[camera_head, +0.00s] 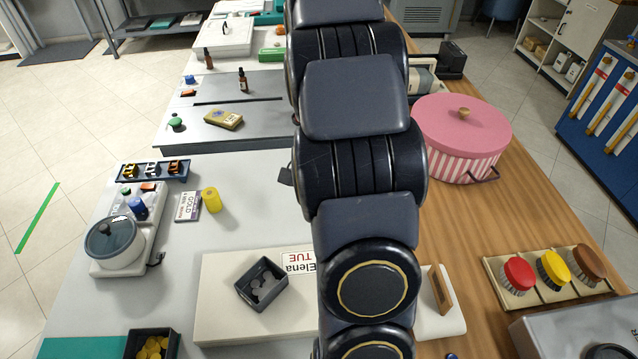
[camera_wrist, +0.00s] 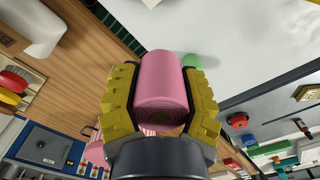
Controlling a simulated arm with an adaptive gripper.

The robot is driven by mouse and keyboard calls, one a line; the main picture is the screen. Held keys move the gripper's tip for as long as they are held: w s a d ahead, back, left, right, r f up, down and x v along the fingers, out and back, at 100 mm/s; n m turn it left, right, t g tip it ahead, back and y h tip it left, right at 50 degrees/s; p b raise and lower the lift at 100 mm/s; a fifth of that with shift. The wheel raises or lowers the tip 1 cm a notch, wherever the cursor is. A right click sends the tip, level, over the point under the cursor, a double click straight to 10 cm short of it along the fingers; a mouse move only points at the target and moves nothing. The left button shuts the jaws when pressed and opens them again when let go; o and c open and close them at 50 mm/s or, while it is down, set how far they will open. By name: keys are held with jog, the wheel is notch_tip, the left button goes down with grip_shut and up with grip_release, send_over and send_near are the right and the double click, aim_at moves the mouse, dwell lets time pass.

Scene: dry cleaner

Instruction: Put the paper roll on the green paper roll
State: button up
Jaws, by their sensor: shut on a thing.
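In the wrist view, my gripper (camera_wrist: 162,88) is shut on a pink paper roll (camera_wrist: 160,76), one yellow finger on each side of it. The roll's end with its core faces the camera. A green rounded thing (camera_wrist: 192,62), which looks like the green paper roll, shows just beyond the pink roll's right side, on the pale counter. It is partly hidden, and I cannot tell the gap between the two. In the head view my arm hides the gripper and both rolls.
A yellow roll (camera_head: 211,201) stands on the pale counter beside a small box (camera_head: 187,206). A pink striped round box (camera_head: 462,135) stands right of my arm on the wood. The counter between the yellow roll and my arm looks clear.

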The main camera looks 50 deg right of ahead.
jog(key=shift+d+f, duration=0.1)
jog(key=shift+d, duration=0.4)
jog(key=w+d+f, duration=0.9)
jog(key=shift+d+f, duration=0.1)
jog(key=shift+d, duration=0.15)
jog(key=shift+w+d+f, duration=0.1)
jog(key=shift+f, duration=1.6)
jog(key=o, duration=1)
jog(key=shift+f, duration=0.15)
jog(key=shift+o, duration=0.2)
